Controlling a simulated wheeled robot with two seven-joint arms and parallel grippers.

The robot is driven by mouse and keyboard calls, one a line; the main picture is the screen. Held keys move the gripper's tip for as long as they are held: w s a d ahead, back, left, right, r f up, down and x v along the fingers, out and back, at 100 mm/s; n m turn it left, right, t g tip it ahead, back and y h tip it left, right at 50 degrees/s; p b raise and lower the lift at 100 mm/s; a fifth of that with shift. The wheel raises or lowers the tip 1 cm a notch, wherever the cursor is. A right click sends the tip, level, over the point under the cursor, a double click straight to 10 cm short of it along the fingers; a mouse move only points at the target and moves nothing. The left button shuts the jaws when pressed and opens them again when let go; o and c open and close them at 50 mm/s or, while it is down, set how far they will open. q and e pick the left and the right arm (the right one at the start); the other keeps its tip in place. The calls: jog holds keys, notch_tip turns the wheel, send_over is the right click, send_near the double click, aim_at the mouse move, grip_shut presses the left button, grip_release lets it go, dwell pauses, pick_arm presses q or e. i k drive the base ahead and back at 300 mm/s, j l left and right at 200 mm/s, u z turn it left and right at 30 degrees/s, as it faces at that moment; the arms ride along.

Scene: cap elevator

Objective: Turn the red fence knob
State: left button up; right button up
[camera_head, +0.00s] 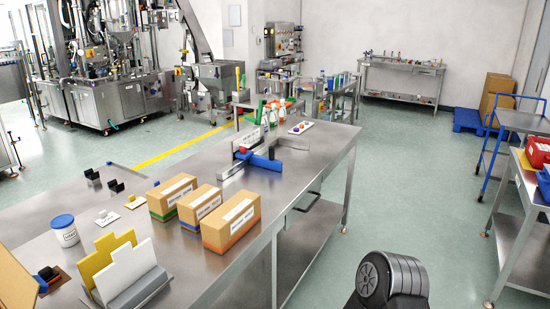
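A metal rail fixture with a blue block (262,163) stands across the middle of the long steel table. A white strip with small coloured round pieces (300,128), one of them red, lies just behind it. I cannot tell whether any of these is a knob. Neither of my grippers is in view; only a dark ribbed part of my own arm shows at the bottom right.
Three labelled cardboard boxes (231,221) stand along the front edge of the long steel table (325,150). A blue-lidded white jar (65,231) and yellow and white panels (128,262) stand at left. A blue cart (518,122) stands right. Floor between is clear.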

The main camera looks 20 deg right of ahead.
aim_at(242, 148)
jog(key=u, duration=0.35)
jog(key=l+u, duration=0.35)
jog(key=i+l+u, duration=0.1)
jog(key=l+u, duration=0.75)
jog(key=l, duration=0.35)
jog(key=k+l+u, duration=0.1)
jog(key=l, duration=0.3)
jog(key=k+l, duration=0.15)
jog(key=l, duration=0.25)
jog(key=k+l+u, duration=0.15)
jog(key=l, duration=0.3)
jog(key=l+u, duration=0.1)
jog(key=l, duration=0.3)
jog(key=k+l+u, duration=0.1)
jog(key=l, duration=0.3)
jog(key=k+l+u, duration=0.1)
jog(key=k+l, duration=0.3)
jog(key=l, duration=0.25)
jog(key=k+l, duration=0.1)
jog(key=l, duration=0.3)
jog(key=k+l, duration=0.15)
jog(key=l, duration=0.25)
